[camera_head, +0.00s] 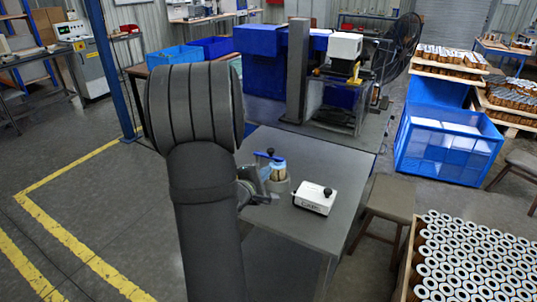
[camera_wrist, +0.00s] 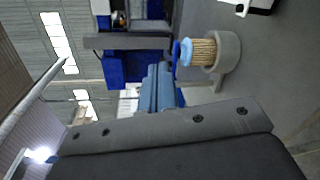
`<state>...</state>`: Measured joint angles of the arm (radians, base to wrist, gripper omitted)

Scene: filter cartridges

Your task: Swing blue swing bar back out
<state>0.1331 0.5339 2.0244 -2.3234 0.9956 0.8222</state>
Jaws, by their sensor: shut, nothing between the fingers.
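The blue swing bar (camera_head: 268,156) lies across the top of the filter cartridge (camera_head: 279,174) in the head view. In the wrist view the bar (camera_wrist: 176,54) shows as a thin dark blue strip beside the cartridge's light blue cap (camera_wrist: 187,52). The pleated cartridge stands in a grey round holder (camera_wrist: 228,52). My gripper (camera_wrist: 158,68) is shut and empty, its fingertips close to the bar in the wrist view; I cannot tell whether they touch it. In the head view my arm hides most of the gripper.
A white box with a black knob (camera_head: 315,198) sits on the grey table (camera_head: 300,150), right of the holder. A machine with a grey column (camera_head: 297,70) stands behind. A stool (camera_head: 394,197) and a crate of cartridges (camera_head: 470,255) stand to the right.

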